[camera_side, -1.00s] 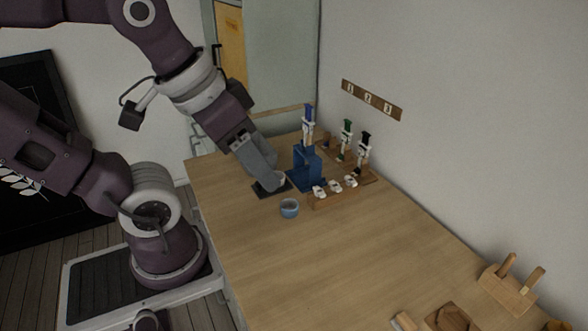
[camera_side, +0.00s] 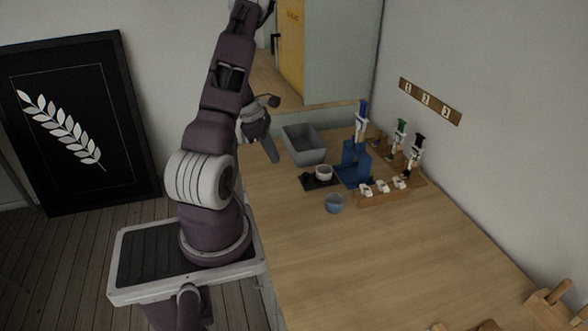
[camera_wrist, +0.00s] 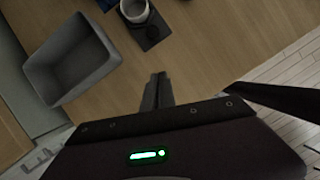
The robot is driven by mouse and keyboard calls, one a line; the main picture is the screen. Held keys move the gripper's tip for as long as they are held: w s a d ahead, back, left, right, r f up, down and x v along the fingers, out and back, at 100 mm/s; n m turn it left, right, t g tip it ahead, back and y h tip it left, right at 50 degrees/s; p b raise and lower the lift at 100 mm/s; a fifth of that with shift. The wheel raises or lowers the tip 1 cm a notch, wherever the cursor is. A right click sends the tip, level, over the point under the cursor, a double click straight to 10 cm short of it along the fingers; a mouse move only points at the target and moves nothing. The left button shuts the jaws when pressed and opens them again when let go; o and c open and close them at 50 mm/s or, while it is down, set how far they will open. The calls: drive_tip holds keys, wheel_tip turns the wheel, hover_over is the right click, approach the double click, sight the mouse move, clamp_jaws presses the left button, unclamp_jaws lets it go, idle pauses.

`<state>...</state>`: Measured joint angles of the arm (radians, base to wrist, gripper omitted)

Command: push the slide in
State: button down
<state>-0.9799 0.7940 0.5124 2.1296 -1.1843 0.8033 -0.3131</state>
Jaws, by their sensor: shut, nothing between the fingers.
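A flat dark plate (camera_side: 312,184) lies on the table in front of a blue stand (camera_side: 354,166); I cannot tell for certain that it is the slide. A white cup (camera_side: 324,172) stands on the plate. The wrist view shows the plate (camera_wrist: 153,33) and the cup (camera_wrist: 133,10) near its top edge. A syringe with a blue top (camera_side: 361,118) stands upright at the blue stand. In the wrist view my gripper (camera_wrist: 157,78) is shut and empty.
A grey bin (camera_side: 304,147) stands left of the blue stand; it also shows in the wrist view (camera_wrist: 72,62). The table's front is mostly clear.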

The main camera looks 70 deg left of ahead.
sight(301, 181)
drive_tip(key=x, duration=0.5)
drive_tip(key=shift+w+d+f, duration=0.15)
drive_tip(key=shift+f, duration=0.2)
drive_tip(key=w, duration=0.1)
drive_tip(key=w+d, duration=0.1)
drive_tip(key=shift+w+r, duration=0.2)
drive_tip(key=shift+w, duration=0.1)
drive_tip(key=shift+w+d, duration=0.2)
drive_tip(key=shift+w, duration=0.35)
